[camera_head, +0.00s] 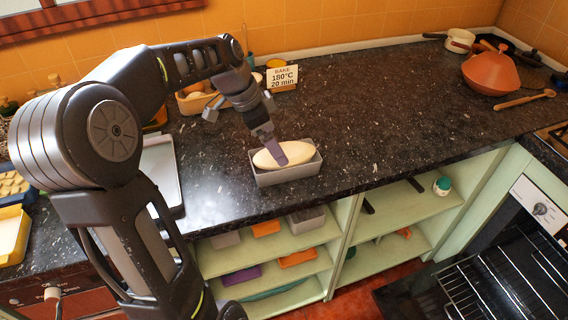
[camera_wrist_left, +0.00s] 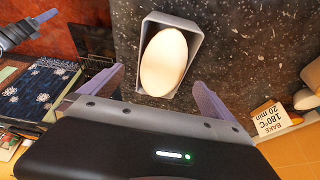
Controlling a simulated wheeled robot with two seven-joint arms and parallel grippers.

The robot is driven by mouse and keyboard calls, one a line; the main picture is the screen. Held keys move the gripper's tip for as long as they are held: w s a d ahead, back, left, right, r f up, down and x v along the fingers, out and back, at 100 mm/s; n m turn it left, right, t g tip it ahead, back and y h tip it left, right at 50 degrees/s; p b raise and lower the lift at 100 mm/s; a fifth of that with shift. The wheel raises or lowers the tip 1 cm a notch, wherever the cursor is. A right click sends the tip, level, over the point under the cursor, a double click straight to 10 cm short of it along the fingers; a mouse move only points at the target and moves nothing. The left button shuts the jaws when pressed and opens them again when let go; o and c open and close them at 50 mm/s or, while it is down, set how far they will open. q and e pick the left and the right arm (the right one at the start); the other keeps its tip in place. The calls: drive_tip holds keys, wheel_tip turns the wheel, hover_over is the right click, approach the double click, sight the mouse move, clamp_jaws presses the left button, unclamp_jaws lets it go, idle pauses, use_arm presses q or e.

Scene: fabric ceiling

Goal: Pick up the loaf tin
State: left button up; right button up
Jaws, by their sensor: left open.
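The grey loaf tin (camera_head: 290,177) stands on the dark speckled worktop near its front edge, with a pale oval loaf of dough (camera_head: 270,158) in it. In the left wrist view the tin (camera_wrist_left: 197,42) is at the top middle with the dough (camera_wrist_left: 163,62) inside. My left gripper (camera_head: 283,155) points down over the tin, its purple fingers in front of the dough in the head view. In the wrist view its fingers (camera_wrist_left: 158,80) are spread and empty, at the tin's near end. A dark arm end with a purple tip, seemingly my right gripper (camera_wrist_left: 45,17), shows at the upper left.
A card reading "BAKE 180°C 20 min" (camera_head: 283,78) stands behind the tin. A pale tray (camera_head: 160,170) lies to the left. An orange tagine (camera_head: 490,72) and a wooden spoon (camera_head: 525,99) are far right. The worktop right of the tin is clear.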

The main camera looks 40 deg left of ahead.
use_arm(q)
drive_tip(key=shift+w+a+f+b, duration=0.1)
drive_tip(key=shift+w+f+b, duration=0.1)
drive_tip(key=shift+f, duration=0.25)
drive_tip(key=shift+w+a+f+b, duration=0.1)
drive_tip(key=shift+f+b, duration=0.1)
drive_tip(key=shift+f, duration=0.2)
drive_tip(key=shift+r, duration=0.15)
use_arm(e)
drive_tip(key=shift+w+a+f, duration=0.25)
drive_tip(key=shift+w+f, duration=0.05)
drive_tip(key=shift+f, duration=0.35)
use_arm(q)
drive_tip(key=shift+x, duration=1.35)
use_arm(e)
drive_tip(key=shift+r, duration=0.15)
use_arm(q)
drive_tip(key=shift+p+x, duration=0.95)
drive_tip(key=shift+x, duration=1.65)
drive_tip(key=shift+s+d, duration=0.1)
use_arm(e)
drive_tip(key=shift+r, duration=0.65)
